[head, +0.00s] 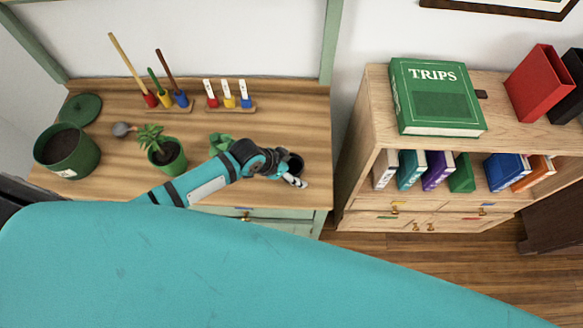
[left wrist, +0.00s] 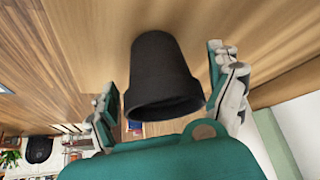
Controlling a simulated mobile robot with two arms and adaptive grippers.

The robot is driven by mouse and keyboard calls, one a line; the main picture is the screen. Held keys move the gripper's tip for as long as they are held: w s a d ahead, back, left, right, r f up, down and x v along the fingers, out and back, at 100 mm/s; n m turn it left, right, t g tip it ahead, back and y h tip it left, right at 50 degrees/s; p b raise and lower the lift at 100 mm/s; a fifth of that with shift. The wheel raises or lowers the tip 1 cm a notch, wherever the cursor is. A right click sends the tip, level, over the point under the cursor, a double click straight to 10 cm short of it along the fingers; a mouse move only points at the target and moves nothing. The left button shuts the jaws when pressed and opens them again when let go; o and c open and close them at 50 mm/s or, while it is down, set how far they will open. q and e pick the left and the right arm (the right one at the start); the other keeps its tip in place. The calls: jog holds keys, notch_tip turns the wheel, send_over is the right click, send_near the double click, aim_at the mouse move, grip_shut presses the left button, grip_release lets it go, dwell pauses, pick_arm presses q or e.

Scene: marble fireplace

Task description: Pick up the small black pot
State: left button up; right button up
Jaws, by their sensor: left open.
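The small black pot (left wrist: 163,68) shows large in the left wrist view, on the wooden bench top, with its open rim facing the camera. It lies between the two fingers of my left gripper (left wrist: 170,92), which are apart, with a gap on either side of it. In the head view the black pot (head: 295,163) is near the bench's right front corner, partly hidden by my left gripper (head: 293,174). My right gripper is in neither view.
On the bench (head: 310,125) are a potted plant (head: 168,157), a large green pot (head: 67,152), a green lid (head: 81,109), and racks of coloured tools (head: 166,107) and labels (head: 229,101). A bookshelf (head: 368,120) stands to the right.

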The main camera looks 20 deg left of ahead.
pick_arm(q)
jog(key=shift+f, duration=0.1)
jog(key=c, duration=1.2)
